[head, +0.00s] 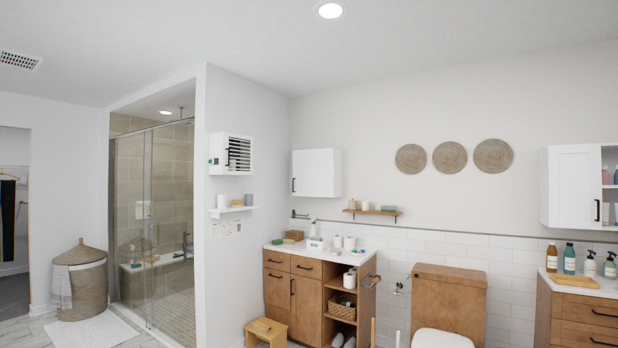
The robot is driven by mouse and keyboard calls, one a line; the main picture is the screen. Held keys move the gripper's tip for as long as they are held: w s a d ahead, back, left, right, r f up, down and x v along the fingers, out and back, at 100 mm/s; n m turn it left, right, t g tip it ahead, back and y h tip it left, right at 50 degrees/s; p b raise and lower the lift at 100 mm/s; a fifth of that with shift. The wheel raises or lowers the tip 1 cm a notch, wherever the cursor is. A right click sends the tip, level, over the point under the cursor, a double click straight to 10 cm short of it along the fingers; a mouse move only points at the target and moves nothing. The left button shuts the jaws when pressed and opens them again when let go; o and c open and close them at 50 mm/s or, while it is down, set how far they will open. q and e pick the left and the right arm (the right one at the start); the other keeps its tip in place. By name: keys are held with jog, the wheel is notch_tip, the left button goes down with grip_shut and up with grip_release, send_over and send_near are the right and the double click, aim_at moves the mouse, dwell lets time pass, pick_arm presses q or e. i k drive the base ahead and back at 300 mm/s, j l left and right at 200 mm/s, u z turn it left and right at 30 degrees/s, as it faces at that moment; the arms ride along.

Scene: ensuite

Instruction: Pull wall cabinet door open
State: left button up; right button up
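Several white wall cabinets are in the head view. One plain white wall cabinet (317,173) hangs in the middle, near the room corner, with a dark vertical handle at its left edge; its door looks closed. A wider white wall cabinet (573,186) hangs at the right edge. Its left door is closed, with a black handle (597,210) low on its right side, and open shelves with bottles beside it. A small white cabinet (231,153) with dark slats hangs on the shower's side wall. Neither of my grippers is in view.
A wooden vanity (306,286) with a white top stands below the middle cabinet, with a step stool (268,331) before it. A toilet (442,340) stands right of it. Another wooden vanity (585,318) holds bottles at the right. A wicker hamper (80,283) stands left.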

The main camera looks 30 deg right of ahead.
aim_at(313, 169)
jog(key=i+l+z, duration=0.4)
jog(key=i, duration=0.2)
jog(key=i+z, duration=0.4)
jog(key=i, duration=0.2)
jog(key=i+l, duration=0.1)
jog(key=i, duration=1.6)
jog(key=i+l+u, duration=0.1)
jog(key=i, duration=0.8)
jog(key=i+l+u, duration=0.25)
jog(key=i+u, duration=0.25)
jog(key=i+l+u, duration=0.45)
jog(key=i, duration=0.2)
jog(key=i+l+u, duration=0.5)
jog(key=l, duration=0.2)
jog(key=k, duration=0.05)
